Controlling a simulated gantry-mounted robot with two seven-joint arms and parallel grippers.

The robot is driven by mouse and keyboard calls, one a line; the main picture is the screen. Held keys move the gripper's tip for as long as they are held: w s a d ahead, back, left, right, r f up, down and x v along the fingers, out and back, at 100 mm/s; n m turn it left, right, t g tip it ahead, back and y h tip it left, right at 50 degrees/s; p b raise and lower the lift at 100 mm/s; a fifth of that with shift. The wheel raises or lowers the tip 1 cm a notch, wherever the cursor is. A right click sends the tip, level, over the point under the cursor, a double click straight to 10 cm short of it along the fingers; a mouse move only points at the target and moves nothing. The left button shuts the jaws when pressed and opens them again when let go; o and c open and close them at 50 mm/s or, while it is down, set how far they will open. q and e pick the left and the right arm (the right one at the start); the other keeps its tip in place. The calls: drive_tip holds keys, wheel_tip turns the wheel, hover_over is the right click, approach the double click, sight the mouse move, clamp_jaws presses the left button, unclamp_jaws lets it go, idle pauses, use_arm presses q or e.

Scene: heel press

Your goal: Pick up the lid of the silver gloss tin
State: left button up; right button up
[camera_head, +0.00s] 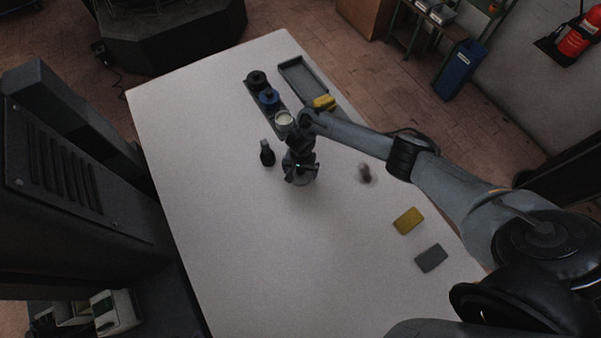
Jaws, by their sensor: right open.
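A pale, round tin (284,121), which looks like the silver gloss tin, sits at the near end of a dark holder, after a black tin (257,79) and a blue tin (269,97). Its top looks cream-coloured; I cannot tell if a lid is on it. My right gripper (300,172) is open, pointing down over the table, just nearer than the pale tin and apart from it. My wrist hides part of the area beside the tin. A greyish round shape shows around the fingers, but I cannot tell if it is a lid. My left gripper is out of view.
A small dark bottle (267,155) stands left of my right gripper. A small blurred object (365,173), a yellow pad (408,220) and a grey pad (431,258) lie right. The white table's (235,260) near left is clear.

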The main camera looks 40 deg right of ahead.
drive_tip(key=c, duration=0.5)
